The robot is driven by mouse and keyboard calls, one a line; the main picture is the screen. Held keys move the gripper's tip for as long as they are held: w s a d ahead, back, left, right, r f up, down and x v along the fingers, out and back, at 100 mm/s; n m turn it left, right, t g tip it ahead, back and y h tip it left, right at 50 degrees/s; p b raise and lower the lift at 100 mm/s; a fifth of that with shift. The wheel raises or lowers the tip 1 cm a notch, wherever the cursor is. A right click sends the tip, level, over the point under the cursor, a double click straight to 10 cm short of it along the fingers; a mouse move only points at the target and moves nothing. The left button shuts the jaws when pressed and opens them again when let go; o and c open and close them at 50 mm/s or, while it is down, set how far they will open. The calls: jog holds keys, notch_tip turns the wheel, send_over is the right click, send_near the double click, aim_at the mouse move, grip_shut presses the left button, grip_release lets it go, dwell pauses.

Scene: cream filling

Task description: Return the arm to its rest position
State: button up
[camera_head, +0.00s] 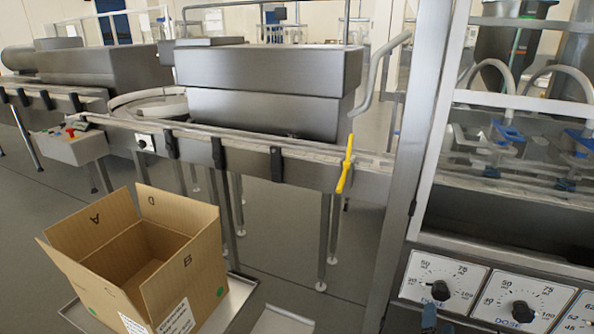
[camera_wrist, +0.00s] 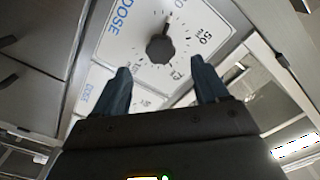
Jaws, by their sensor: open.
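My gripper (camera_wrist: 160,64) is open, its two dark blue fingers apart with nothing between them. In the wrist view the fingers point toward a white dose dial plate with a black knob (camera_wrist: 160,48), which appears between and beyond the fingertips. I cannot tell the exact gap, but no contact shows. In the head view a small dark blue part, likely a fingertip of my gripper (camera_head: 429,317), shows at the bottom edge, just below the left dial's knob (camera_head: 440,290). The rest of my arm is out of the head view.
The filling machine has a metal frame post (camera_head: 405,170) and a second dial knob (camera_head: 522,311). An open cardboard box (camera_head: 190,275) stands on a metal tray (camera_head: 238,295) at lower left. A conveyor (camera_head: 245,150) with a yellow handle (camera_head: 346,165) runs behind. Grey floor lies between.

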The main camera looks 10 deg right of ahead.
jog(key=s+a+r+n+t+y, duration=0.1)
jog(key=s+a+r+n+y, duration=0.2)
jog(key=s, duration=0.5)
jog(key=s+a+r+n+y, duration=0.15)
jog(key=s+a+n, duration=0.25)
jog(key=s, duration=0.4)
jog(key=s+a+r+n+t+y, duration=0.1)
jog(key=s+a+r+n+y, duration=0.2)
jog(key=s, duration=0.6)
jog(key=s+a+r+n+g+y, duration=0.1)
jog(key=s+a+r+n, duration=0.2)
jog(key=s+a+r, duration=0.2)
jog(key=s+a+r+n+g+y, duration=0.1)
jog(key=s+a+r+n, duration=0.1)
jog(key=s+a+r, duration=0.3)
jog(key=s+r, duration=0.4)
jog(key=r, duration=0.1)
jog(key=shift+n, duration=0.4)
jog(key=shift+s+a+r+y, duration=0.1)
jog(key=shift+y, duration=0.15)
